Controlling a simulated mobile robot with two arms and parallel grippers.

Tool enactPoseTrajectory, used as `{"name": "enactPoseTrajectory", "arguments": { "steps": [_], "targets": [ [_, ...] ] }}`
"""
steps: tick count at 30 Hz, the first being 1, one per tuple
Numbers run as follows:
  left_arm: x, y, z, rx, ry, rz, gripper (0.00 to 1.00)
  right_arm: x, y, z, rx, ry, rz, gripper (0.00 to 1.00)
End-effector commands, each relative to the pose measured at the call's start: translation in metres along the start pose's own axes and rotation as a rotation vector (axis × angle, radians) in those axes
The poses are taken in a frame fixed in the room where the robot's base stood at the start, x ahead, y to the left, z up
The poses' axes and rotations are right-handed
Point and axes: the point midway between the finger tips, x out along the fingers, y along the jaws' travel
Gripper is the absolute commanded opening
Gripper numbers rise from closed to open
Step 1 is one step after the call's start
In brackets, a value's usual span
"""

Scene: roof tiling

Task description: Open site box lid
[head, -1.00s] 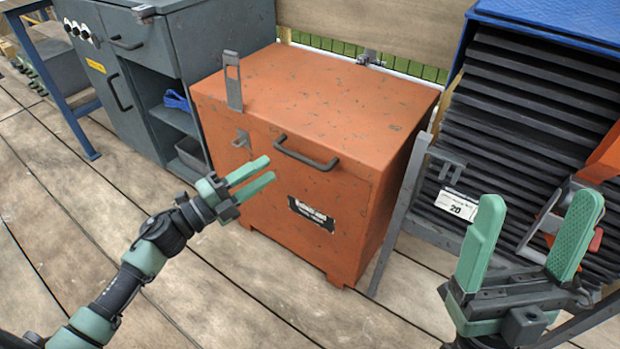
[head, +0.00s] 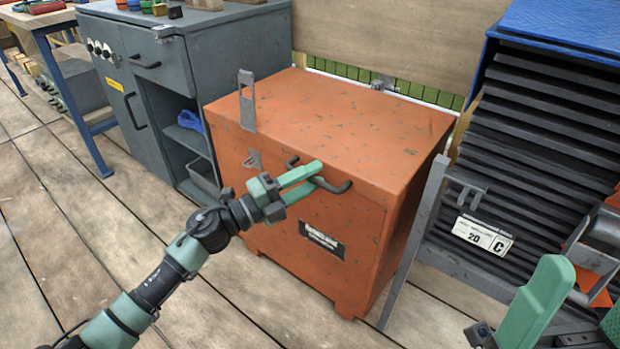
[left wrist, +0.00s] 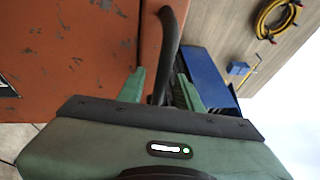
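The orange site box (head: 290,215) stands on the deck with its lid (head: 340,110) down. A dark bar handle (head: 338,188) is on its upper front. A slotted grey hasp (head: 247,100) sticks up at the front edge, clear of the staple (head: 253,160) below it. My left gripper (head: 314,176) is at the handle, its fingers apart. In the left wrist view the handle bar (left wrist: 168,50) runs between the two fingers, with gaps visible beside it. My right gripper (head: 575,312) is at the lower right, partly cut off, its fingers apart and nothing visible between them.
A grey cabinet (head: 165,75) stands close to the box's left. A rack of dark tiles (head: 540,140) under a blue cover (head: 560,55) stands to the right. A grey upright bar (head: 415,240) leans near the box's right side. The plank deck in front is clear.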

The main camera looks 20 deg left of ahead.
Motion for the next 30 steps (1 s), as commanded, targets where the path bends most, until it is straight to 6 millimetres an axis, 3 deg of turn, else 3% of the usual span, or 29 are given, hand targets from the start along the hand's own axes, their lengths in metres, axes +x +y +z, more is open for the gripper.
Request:
{"name": "enactPoseTrajectory", "arguments": {
  "steps": [3, 6, 7, 30],
  "targets": [
    [-0.0002, 0.0001, 0.0, 0.0, 0.0, 0.0, 0.33, 0.0, -0.0001, 0.0001, 0.0, 0.0, 0.0, 0.82],
    [-0.0003, 0.0001, 0.0, 0.0, 0.0, 0.0, 0.05, 0.0, -0.0001, 0.0001, 0.0, -0.001, 0.0, 0.82],
    [-0.0003, 0.0002, 0.0001, 0.0, 0.0, 0.0, 0.0, 0.0, -0.0001, 0.0001, 0.0, -0.001, 0.0, 0.82],
    [-0.0007, 0.0006, 0.0, 0.0, 0.0, 0.001, 0.0, -0.0002, 0.0001, 0.0003, 0.0, -0.001, 0.0, 0.82]
  ]
}}
